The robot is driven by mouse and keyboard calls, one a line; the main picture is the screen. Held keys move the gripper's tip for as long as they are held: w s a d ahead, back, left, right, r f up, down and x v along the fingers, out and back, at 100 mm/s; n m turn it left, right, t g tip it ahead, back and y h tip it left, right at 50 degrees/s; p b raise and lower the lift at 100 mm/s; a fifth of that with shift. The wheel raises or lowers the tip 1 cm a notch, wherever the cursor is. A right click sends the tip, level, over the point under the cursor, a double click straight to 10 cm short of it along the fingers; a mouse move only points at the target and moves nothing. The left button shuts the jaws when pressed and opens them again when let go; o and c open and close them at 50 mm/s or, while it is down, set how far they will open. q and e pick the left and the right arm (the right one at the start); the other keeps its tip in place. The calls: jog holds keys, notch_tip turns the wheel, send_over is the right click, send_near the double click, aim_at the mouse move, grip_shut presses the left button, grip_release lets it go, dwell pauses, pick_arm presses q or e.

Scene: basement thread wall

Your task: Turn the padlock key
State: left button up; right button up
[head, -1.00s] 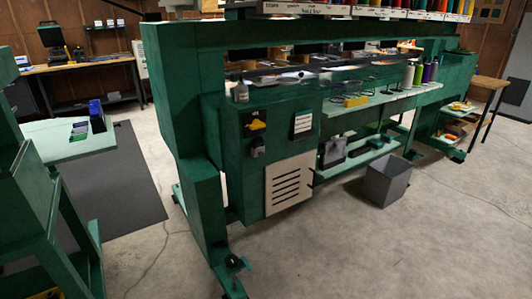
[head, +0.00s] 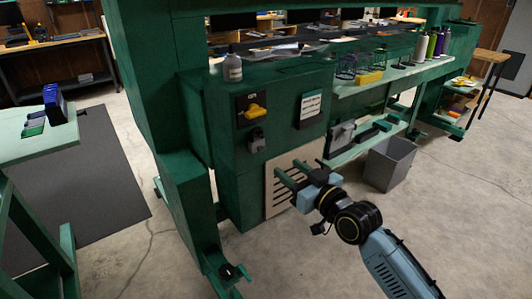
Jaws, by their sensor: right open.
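A small grey padlock (head: 257,140) hangs on the front of the green machine cabinet, just below a yellow rotary handle (head: 255,111) on a dark plate. A key cannot be made out at this size. My right gripper (head: 288,173) is open and empty. It is in front of the slotted vent panel, below and to the right of the padlock, and apart from it. My left gripper is not in view.
A grey bin (head: 389,164) stands on the floor at right. A bottle (head: 232,68) stands on the cabinet's top. The concrete floor in front is clear.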

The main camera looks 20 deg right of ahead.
aim_at(263, 149)
jog(key=b+x, duration=0.2)
jog(key=x, duration=0.7)
jog(key=shift+f, duration=0.15)
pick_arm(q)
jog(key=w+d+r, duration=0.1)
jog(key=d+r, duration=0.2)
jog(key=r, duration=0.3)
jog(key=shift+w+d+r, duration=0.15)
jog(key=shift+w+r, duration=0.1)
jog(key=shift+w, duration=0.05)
pick_arm(e)
jog(key=shift+w+a, duration=0.15)
jog(key=shift+w, duration=0.45)
jog(key=shift+c, duration=0.3)
grip_shut()
